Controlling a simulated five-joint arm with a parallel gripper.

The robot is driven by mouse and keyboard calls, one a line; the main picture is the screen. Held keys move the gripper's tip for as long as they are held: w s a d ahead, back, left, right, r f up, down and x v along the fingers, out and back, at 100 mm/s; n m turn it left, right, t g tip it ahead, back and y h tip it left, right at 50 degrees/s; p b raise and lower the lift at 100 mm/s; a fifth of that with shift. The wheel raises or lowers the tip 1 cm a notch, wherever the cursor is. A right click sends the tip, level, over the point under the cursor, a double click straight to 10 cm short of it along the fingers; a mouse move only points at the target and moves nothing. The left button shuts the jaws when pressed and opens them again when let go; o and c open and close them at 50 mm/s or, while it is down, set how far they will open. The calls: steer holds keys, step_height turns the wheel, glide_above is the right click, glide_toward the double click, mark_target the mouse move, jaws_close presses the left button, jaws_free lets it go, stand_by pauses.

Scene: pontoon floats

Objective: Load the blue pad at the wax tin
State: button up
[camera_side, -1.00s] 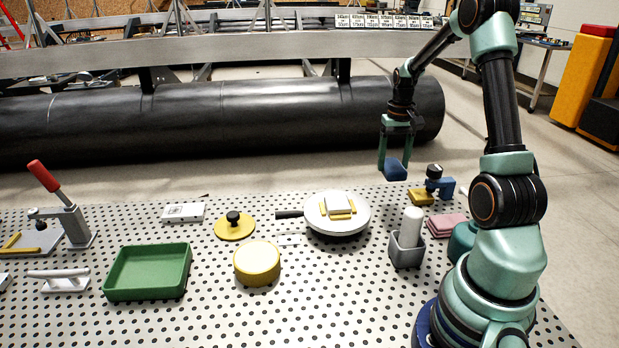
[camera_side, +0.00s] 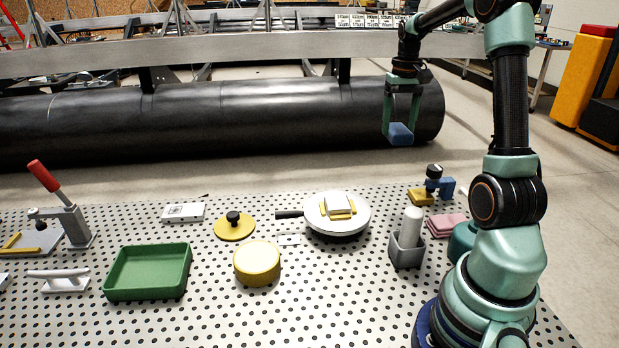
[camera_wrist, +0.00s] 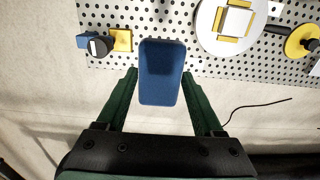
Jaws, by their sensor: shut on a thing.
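My gripper (camera_side: 400,130) is shut on the blue pad (camera_side: 400,134) and holds it in the air beyond the far edge of the table. In the wrist view the blue pad (camera_wrist: 161,72) sits between the two green fingers. The tin is far to the left of and below my gripper, and out of the wrist view.
A round white plate with a handle (camera_side: 337,214), a grey cup with a white stick (camera_side: 407,247), a pink pad stack (camera_side: 447,226) and a blue and yellow clamp (camera_side: 433,186) stand on the right. A green tray (camera_side: 148,272) and a red-handled press (camera_side: 62,215) stand left.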

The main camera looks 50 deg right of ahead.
steer(key=w+a+f+n, duration=0.2)
steer(key=w+a, duration=0.2)
steer(key=a, duration=0.5)
steer(key=w+a+f+n, duration=0.2)
steer(key=w+a, duration=0.2)
steer(key=a, duration=0.5)
steer(key=w+a+f+n, duration=0.2)
steer(key=w+a, duration=0.2)
steer(key=a, duration=0.5)
steer(key=a+f+n, duration=0.3)
steer(key=a, duration=1)
steer(key=shift+s+d+f, duration=0.1)
steer(key=shift+s+f, duration=0.05)
steer(key=shift+f, duration=0.85)
steer(key=shift+s+d+f, duration=0.1)
steer(key=shift+f, duration=0.85)
steer(key=shift+s+d+f, duration=0.1)
steer(key=shift+s+f, duration=0.05)
steer(key=shift+f, duration=0.85)
steer(key=shift+f, duration=0.6)
step_height(320, 180, up, 7)
steer(key=shift+r, duration=0.1)
